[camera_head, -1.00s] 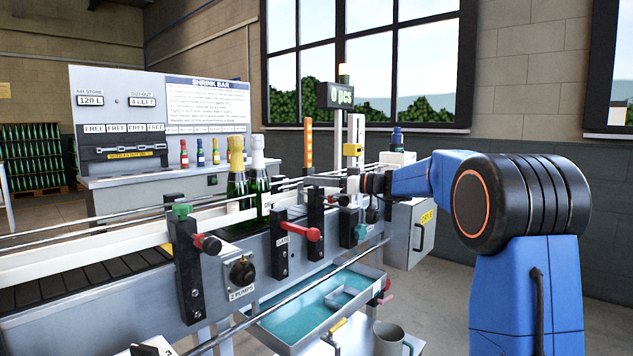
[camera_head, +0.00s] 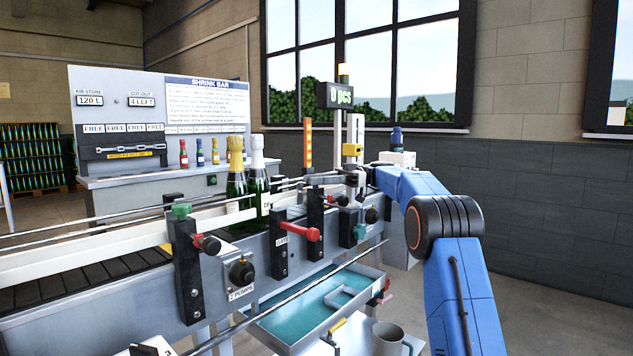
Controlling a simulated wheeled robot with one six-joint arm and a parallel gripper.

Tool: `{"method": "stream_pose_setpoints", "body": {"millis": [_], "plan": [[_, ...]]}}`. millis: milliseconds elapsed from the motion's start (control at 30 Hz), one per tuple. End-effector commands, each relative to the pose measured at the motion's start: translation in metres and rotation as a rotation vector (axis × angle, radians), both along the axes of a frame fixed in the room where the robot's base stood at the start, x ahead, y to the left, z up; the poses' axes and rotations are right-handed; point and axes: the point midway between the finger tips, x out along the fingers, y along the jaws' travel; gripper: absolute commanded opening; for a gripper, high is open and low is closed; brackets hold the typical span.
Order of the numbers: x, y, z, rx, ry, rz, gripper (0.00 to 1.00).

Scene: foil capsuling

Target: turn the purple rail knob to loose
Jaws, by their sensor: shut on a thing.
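My gripper (camera_head: 357,179) is small in the head view, at the far right part of the bottling line, beside the guide rails and the white post. It is shut, low over the rail hardware. What lies between its jaws is too small and too covered to make out; its place at the rail fits the purple rail knob. No purple surface shows, so the knob's turn position cannot be read. My blue arm reaches in from the right.
A green knob (camera_head: 181,210), a red-handled clamp (camera_head: 300,232) and a teal knob (camera_head: 359,232) sit along the line's near side. Two bottles (camera_head: 246,185) stand on the conveyor. A teal-lined tray (camera_head: 290,325) and a grey mug (camera_head: 391,338) are below. Floor at right is free.

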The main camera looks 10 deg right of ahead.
Motion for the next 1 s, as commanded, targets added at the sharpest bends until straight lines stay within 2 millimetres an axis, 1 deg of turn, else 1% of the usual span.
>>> {"method": "stream_pose_setpoints", "body": {"millis": [233,667,700,733,767,1000], "plan": [[0.0007,0.0016,0.0009,0.001,-0.002,0.046,0.09],[0.0006,0.0022,0.0017,0.003,-0.003,0.052,0.09],[0.0006,0.0023,0.0018,0.003,-0.003,0.052,0.38],[0.0006,0.0023,0.0017,0.003,-0.003,0.052,0.45],[0.0006,0.0022,0.0016,0.002,-0.003,0.052,0.50],[0.0005,0.0016,0.0009,0.001,-0.002,0.052,0.50]]}}
